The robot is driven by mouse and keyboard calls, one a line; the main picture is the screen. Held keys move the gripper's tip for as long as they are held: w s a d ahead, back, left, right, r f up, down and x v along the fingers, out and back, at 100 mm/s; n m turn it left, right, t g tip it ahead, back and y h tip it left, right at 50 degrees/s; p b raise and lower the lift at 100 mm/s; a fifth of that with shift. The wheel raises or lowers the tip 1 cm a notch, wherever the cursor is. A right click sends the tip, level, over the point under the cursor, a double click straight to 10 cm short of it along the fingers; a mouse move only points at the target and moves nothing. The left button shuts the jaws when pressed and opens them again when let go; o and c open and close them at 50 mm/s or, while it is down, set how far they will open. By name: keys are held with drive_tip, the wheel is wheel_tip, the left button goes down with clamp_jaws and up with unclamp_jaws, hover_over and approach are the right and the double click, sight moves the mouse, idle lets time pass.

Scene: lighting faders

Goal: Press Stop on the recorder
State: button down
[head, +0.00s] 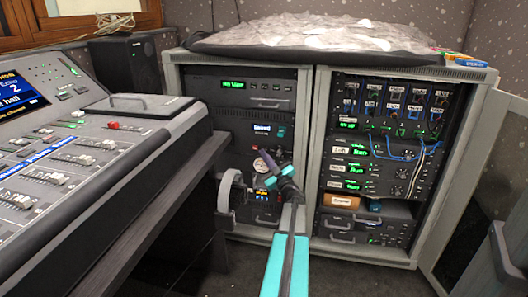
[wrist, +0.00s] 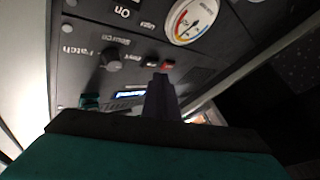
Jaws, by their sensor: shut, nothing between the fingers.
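My gripper (head: 264,158) is in front of the left equipment rack, its fingers together and empty. In the wrist view its dark fingertips (wrist: 161,82) point at a dark panel, just below a small black button (wrist: 149,62) and a red button (wrist: 167,65). I cannot tell whether they touch the panel. The small labels by these buttons are too blurred to read. At the top of the left rack is a unit with a green display (head: 233,84) and a row of small buttons (head: 270,87). No label clearly reads Stop, so I cannot tell for certain which unit is the recorder.
A round gauge (wrist: 192,20), a knob (wrist: 112,58) and a lit blue display (wrist: 130,94) are close to the fingers. A grey handle (head: 228,190) sticks out left of my gripper. The mixing desk (head: 150,140) stands at left; an open rack door (head: 478,180) is at right.

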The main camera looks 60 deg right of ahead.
drive_tip(key=shift+a, duration=0.15)
drive_tip(key=a, duration=0.1)
drive_tip(key=s+a, duration=0.1)
drive_tip(key=a, duration=0.2)
drive_tip(key=shift+s+a, duration=0.25)
idle(1.0)
drive_tip(key=shift+s, duration=0.1)
